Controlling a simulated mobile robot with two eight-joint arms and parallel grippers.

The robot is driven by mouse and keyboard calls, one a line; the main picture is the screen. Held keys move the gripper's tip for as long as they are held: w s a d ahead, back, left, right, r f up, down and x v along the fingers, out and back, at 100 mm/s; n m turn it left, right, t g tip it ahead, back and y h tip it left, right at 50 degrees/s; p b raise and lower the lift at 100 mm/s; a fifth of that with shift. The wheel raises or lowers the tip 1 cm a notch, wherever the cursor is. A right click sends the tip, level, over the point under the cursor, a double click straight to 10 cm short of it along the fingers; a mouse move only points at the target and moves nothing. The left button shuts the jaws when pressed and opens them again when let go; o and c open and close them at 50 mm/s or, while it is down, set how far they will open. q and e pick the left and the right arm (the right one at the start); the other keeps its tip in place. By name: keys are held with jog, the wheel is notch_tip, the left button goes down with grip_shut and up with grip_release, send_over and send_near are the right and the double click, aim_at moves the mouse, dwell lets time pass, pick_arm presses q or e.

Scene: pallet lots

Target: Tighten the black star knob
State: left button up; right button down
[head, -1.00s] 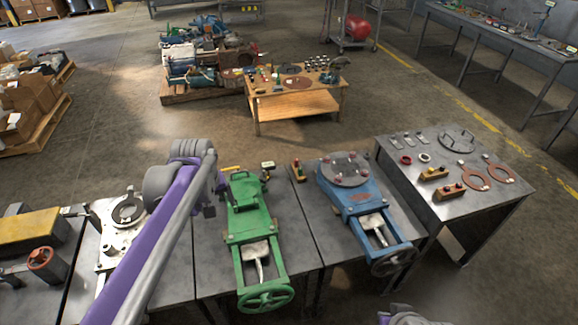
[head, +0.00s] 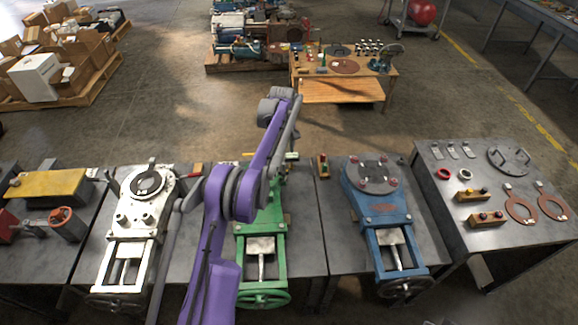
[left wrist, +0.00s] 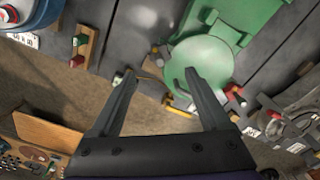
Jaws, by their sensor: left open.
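I cannot make out a black star knob clearly in either view. The green valve-like fixture (head: 262,225) stands on the middle bench, its far end partly hidden by my left arm; its round green plate (left wrist: 205,62) shows in the left wrist view. A white fixture (head: 137,215) stands to its left and a blue fixture (head: 383,208) to its right. My left gripper (left wrist: 160,72) is open and empty, its fingers spread with the green plate behind the right finger; how far above the bench I cannot tell. My right gripper is out of view.
A small block with red and green knobs (head: 322,166) lies between the green and blue fixtures. A yellow-handled tool (left wrist: 178,106) lies near the bench's far edge. The right table (head: 445,225) holds rings, plates and small blocks. Open floor (head: 170,110) lies beyond the benches.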

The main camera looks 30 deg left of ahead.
aim_at(284, 163)
pick_arm(q)
notch_tip(284, 163, down, 9)
jog(key=shift+f, duration=0.1)
jog(key=shift+c, duration=0.3)
grip_shut()
